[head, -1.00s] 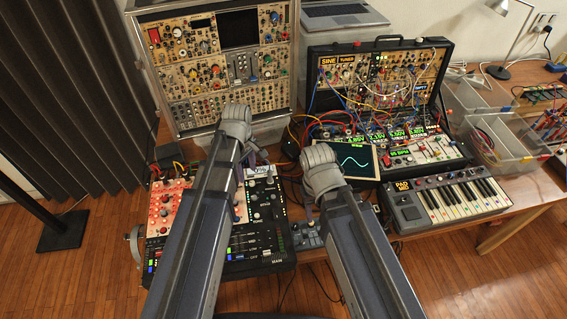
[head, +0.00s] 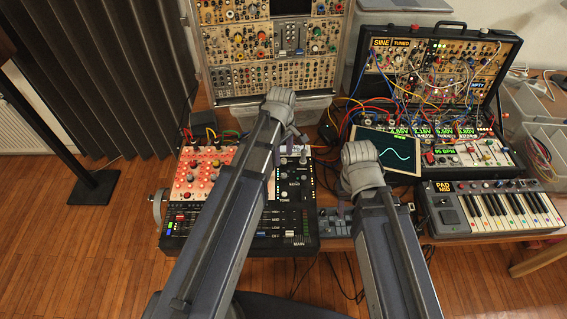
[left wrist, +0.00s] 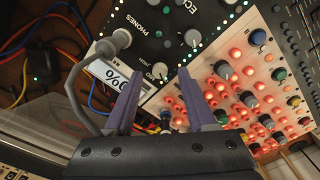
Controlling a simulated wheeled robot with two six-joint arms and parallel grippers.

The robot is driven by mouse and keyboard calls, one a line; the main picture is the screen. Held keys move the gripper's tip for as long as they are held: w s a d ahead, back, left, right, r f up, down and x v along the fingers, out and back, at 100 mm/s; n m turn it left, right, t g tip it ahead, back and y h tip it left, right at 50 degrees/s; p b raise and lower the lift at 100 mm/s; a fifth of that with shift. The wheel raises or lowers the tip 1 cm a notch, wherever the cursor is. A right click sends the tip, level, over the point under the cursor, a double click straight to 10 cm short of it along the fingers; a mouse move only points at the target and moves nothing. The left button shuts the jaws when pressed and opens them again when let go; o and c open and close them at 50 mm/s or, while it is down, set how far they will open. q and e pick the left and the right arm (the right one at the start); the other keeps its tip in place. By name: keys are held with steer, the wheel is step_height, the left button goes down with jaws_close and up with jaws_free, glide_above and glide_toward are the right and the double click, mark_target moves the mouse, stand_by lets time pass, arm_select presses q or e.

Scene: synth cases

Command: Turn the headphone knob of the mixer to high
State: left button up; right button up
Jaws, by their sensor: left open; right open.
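The mixer (head: 305,213) is a black panel with sliders and knobs, partly hidden by my left arm in the head view. I cannot tell for sure which is the headphone knob. My right gripper's fingers do not show.
A lit red-and-white knob module (head: 207,172) adjoins the mixer on the left. A tilted screen (head: 392,151), a small keyboard (head: 490,209) and a cabled synth case (head: 435,65) stand to the right. A tall synth rack (head: 228,78) is behind.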

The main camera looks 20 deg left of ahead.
arm_select(q)
steer(key=shift+f+b, duration=0.45)
steer(key=shift+f, duration=0.4)
steer(key=shift+c, duration=0.3)
jaws_close()
